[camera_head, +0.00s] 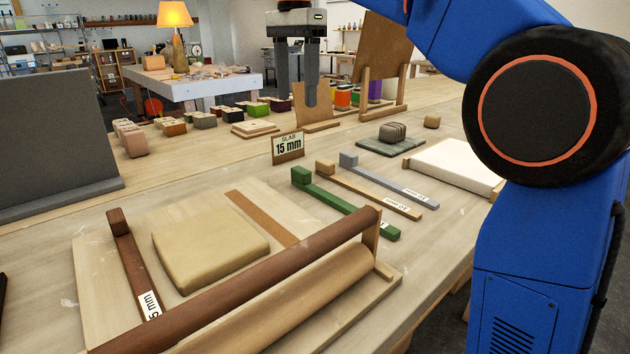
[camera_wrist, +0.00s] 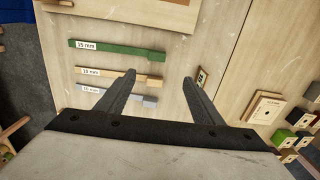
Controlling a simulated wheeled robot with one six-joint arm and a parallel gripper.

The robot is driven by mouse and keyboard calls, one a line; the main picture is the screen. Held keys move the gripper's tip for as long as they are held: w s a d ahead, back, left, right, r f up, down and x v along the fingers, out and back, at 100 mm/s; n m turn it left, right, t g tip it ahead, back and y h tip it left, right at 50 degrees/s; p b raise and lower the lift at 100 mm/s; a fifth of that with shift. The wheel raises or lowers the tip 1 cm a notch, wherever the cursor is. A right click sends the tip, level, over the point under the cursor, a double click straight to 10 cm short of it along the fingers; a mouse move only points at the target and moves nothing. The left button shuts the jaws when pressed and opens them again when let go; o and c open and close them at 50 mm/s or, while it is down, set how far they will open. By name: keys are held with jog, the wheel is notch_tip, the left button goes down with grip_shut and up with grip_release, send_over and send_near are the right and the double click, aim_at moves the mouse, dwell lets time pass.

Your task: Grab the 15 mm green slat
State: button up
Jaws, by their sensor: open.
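The green slat (camera_head: 345,207) lies flat on the wooden table beside the rolling board, with a raised green block at its far end. In the wrist view the green slat (camera_wrist: 118,49) shows its "15 mm" label at the left end and its block at the right. My gripper (camera_head: 297,75) hangs above the far side of the table, well clear of the slat. In the wrist view my gripper (camera_wrist: 158,80) has its fingers spread apart with nothing between them. The slat lies beyond the fingertips, touching neither.
A tan wooden slat (camera_head: 369,190) and a grey slat (camera_head: 390,179) lie parallel beside the green one. A brown roller (camera_head: 240,285) crosses a board holding a clay slab (camera_head: 210,247). A "SLAB 15 mm" sign (camera_head: 288,147) stands behind. A white block (camera_head: 455,165) sits right.

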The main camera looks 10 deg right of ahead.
send_over(301, 169)
jog(key=f, duration=1.1)
jog(key=shift+w+a+f, duration=0.2)
jog(key=shift+f, duration=0.15)
jog(key=shift+s+d+f, duration=0.1)
jog(key=shift+s+f, duration=0.05)
jog(key=shift+f, duration=1.15)
jog(key=shift+s+d+f, duration=0.1)
jog(key=shift+s+f, duration=0.05)
jog(key=shift+f, duration=1.15)
jog(key=c, duration=1.2)
